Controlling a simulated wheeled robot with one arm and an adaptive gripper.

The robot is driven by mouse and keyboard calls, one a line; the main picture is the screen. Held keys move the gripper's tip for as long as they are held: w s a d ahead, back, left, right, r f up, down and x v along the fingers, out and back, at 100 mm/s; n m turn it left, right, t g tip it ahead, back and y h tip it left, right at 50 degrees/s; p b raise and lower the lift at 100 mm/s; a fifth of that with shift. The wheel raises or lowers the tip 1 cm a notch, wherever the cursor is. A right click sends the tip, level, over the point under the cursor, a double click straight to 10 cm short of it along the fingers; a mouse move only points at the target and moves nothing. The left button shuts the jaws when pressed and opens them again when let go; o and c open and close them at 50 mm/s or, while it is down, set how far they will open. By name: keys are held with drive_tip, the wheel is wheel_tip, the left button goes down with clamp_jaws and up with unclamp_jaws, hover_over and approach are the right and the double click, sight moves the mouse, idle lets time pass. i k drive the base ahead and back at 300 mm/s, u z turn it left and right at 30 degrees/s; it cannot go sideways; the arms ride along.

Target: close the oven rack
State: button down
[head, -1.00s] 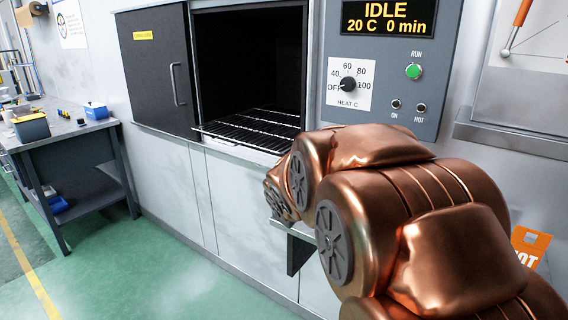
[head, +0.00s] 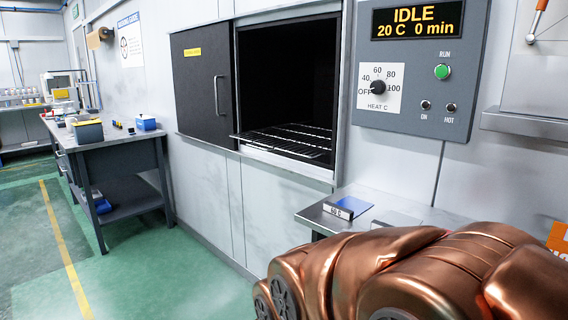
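The oven rack (head: 292,141) is a dark wire shelf inside the open oven chamber (head: 288,85). Its front edge reaches out slightly past the opening, over the lower sill. The oven door (head: 204,85) is a dark panel with a vertical handle, and it stands to the left of the opening, clear of it. My copper-coloured arm fills the lower right of the head view. My gripper is not in view, so its state does not show.
A small steel shelf (head: 312,213) with a blue item (head: 354,205) and a label juts out below the oven's right side. The control panel (head: 418,60) reads IDLE, 20 C, 0 min. A workbench (head: 110,138) stands at the left. Green floor before the oven is clear.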

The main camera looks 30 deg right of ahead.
sight(275, 127)
drive_tip(key=u, duration=0.85)
drive_tip(key=i, duration=1)
drive_tip(key=z, duration=0.1)
